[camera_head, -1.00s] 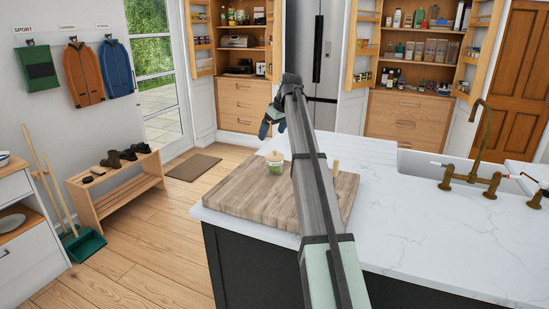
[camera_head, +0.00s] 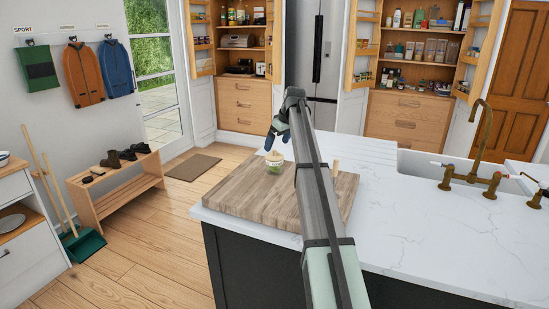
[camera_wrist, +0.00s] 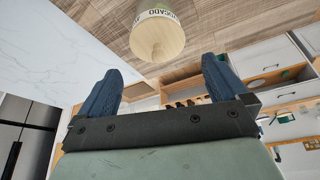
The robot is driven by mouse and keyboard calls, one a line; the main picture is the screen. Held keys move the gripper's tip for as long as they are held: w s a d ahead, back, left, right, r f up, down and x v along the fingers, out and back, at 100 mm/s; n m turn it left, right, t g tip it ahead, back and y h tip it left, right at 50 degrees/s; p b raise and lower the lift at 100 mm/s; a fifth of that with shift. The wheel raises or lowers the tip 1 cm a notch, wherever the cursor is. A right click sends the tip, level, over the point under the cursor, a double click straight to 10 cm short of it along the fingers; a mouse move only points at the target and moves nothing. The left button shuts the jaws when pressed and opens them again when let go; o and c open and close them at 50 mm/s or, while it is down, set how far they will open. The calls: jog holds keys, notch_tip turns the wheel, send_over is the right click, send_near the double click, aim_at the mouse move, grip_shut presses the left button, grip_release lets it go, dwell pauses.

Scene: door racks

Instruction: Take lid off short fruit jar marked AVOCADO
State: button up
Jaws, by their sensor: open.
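The short jar (camera_head: 274,168) stands upright on the wooden board, with a pale lid (camera_head: 274,157) on it and green contents showing. In the wrist view the pale wooden lid (camera_wrist: 157,38) faces me, with the band lettered AVOCADO (camera_wrist: 153,13) behind it at the top edge. My gripper (camera_wrist: 163,76) is open and empty, its two blue fingers apart, with the lid ahead of the gap and not between them. In the head view my gripper (camera_head: 270,141) hangs just above the jar's lid. One finger is mostly hidden there.
The wooden board (camera_head: 240,195) lies on the white island worktop (camera_head: 430,225). The sink (camera_head: 420,165) and brass tap (camera_head: 482,150) are further right. The board left of the jar is clear.

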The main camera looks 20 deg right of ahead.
aim_at(275, 151)
jog(key=shift+x, duration=2.6)
jog(key=shift+s+d, duration=0.1)
jog(key=shift+s, duration=0.05)
jog(key=shift+c, duration=0.2)
jog(key=c, duration=0.9)
jog(key=shift+o, duration=0.2)
notch_tip(275, 151, up, 9)
jog(key=shift+f, duration=0.15)
jog(key=shift+a, duration=0.2)
jog(key=s+a+f, duration=0.2)
jog(key=s+a, duration=0.1)
jog(key=a, duration=0.3)
jog(key=s+a+f, duration=0.3)
jog(key=a, duration=0.2)
jog(key=shift+n, duration=0.4)
jog(key=shift+s+a+f, duration=0.1)
jog(key=shift+a+f, duration=0.05)
jog(key=shift+f, duration=2.35)
jog(key=shift+s+a+f, duration=0.1)
jog(key=shift+a+f, duration=0.05)
jog(key=shift+f, duration=2.3)
